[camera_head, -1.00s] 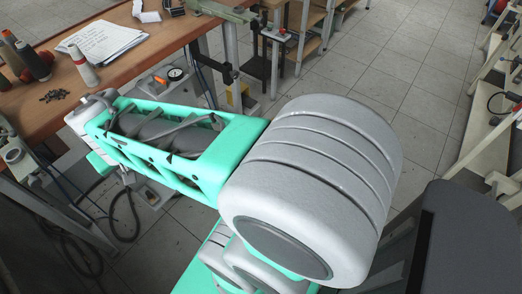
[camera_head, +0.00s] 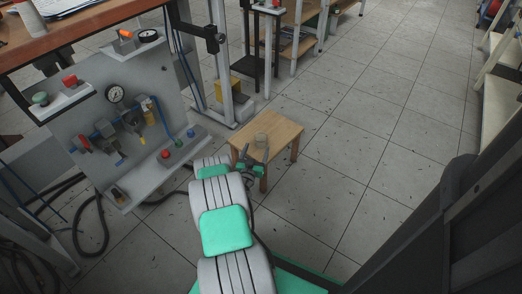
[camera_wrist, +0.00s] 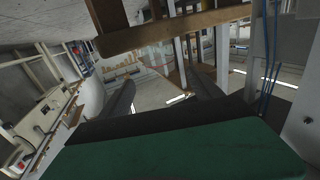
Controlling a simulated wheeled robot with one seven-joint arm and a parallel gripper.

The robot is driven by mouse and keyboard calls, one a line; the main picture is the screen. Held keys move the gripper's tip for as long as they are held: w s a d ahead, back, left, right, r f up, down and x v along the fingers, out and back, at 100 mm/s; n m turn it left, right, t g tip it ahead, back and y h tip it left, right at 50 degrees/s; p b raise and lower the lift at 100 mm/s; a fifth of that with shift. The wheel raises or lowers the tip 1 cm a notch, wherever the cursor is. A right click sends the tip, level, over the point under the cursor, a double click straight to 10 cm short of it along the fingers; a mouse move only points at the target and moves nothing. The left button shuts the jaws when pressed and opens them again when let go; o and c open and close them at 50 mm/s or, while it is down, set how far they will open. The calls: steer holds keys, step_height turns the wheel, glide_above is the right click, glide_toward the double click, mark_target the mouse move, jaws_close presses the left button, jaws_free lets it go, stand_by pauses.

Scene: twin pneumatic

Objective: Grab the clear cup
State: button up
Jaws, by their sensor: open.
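A small clear cup (camera_head: 261,139) stands on a low wooden stool (camera_head: 285,134) in the middle of the head view. My gripper (camera_head: 256,157) is at the near edge of the stool, just in front of the cup, with its two dark fingers apart. I cannot tell from this view whether the fingers reach beside the cup. In the wrist view the two dark fingers (camera_wrist: 163,92) are spread apart. A faint see-through shape shows between them, but I cannot make out the cup's outline for sure.
A pneumatic panel (camera_head: 172,88) with gauges and knobs stands to the left of the stool. A wooden workbench (camera_head: 90,37) and a metal post (camera_head: 219,70) with a yellow box (camera_head: 228,92) are behind. Tiled floor to the right of the stool is clear.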

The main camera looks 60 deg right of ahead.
mark_target(260, 140)
steer(key=b+x, duration=0.2)
steer(key=x, duration=0.4)
steer(key=shift+d+f+b, duration=0.1)
steer(key=shift+d+b, duration=0.15)
steer(key=shift+b, duration=0.1)
steer(key=shift+w+d, duration=0.15)
steer(key=shift+d, duration=0.25)
steer(key=shift+c, duration=0.4)
steer(key=c, duration=1.5)
